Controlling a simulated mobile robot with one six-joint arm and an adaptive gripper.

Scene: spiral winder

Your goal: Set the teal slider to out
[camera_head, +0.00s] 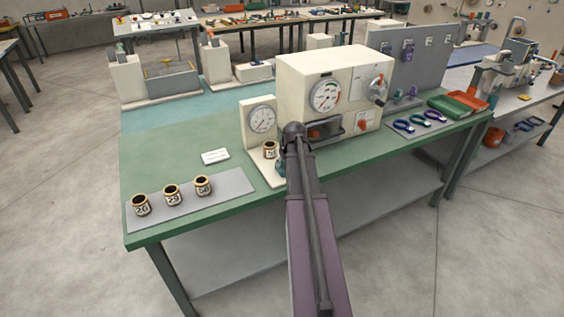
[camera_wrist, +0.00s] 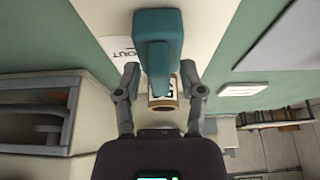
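The teal slider (camera_wrist: 158,35) shows in the wrist view as a blocky teal piece on a pale base plate, with the printed word OUT to its left. My gripper (camera_wrist: 160,72) is open, with one finger on each side of the slider's lower part and a small gap visible at each side. A small cream jar with a dark label (camera_wrist: 162,103) shows behind it, between the fingers. In the head view this jar (camera_head: 270,149) stands on the base of the dial gauge (camera_head: 262,118). My arm covers my gripper and most of the slider there.
Several jars (camera_head: 172,194) sit on a grey mat at the bench's left. Horseshoe-shaped pieces and trays (camera_head: 455,105) lie at the right. The green bench's left middle is mostly clear.

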